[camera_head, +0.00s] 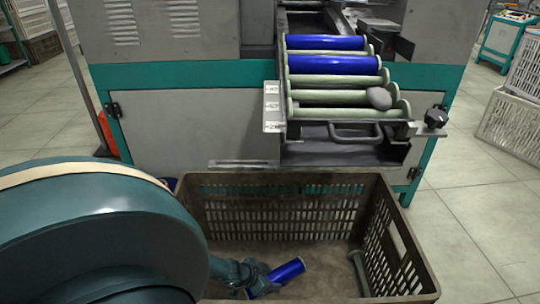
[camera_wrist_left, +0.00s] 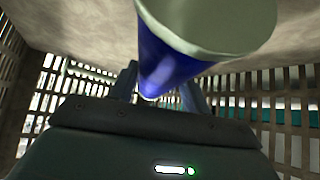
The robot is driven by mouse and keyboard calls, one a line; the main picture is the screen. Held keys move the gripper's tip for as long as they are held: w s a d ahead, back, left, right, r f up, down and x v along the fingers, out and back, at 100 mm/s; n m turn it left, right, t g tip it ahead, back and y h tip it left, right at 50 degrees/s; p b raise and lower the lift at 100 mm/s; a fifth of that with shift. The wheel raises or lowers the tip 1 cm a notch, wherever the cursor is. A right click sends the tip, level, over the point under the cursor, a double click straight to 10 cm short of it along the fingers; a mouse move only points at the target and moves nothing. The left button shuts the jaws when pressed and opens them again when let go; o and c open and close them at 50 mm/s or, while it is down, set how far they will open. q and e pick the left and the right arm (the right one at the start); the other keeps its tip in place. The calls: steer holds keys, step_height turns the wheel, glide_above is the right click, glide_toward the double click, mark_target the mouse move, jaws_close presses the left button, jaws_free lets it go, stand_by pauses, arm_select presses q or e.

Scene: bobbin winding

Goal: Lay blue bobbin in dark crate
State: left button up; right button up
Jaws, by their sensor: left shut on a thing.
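The dark crate (camera_head: 423,297) stands open on the floor in front of the machine. My left gripper (camera_head: 262,279) reaches down inside it and is shut on a blue bobbin (camera_head: 289,270), which is tilted near the crate's front middle. In the left wrist view the blue bobbin (camera_wrist_left: 160,62) sits between the fingers (camera_wrist_left: 160,92), its pale green end flange facing the camera. The crate's slatted walls (camera_wrist_left: 30,85) show on both sides there. I cannot tell whether the bobbin touches the crate floor. My right gripper is not in view.
A pale green empty bobbin (camera_head: 360,272) lies in the crate by its right wall. The crate's middle floor is clear.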

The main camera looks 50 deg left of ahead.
arm_select(q)
steer(key=shift+f, duration=0.5)
steer(key=o, duration=1.1)
steer(key=shift+f, duration=0.1)
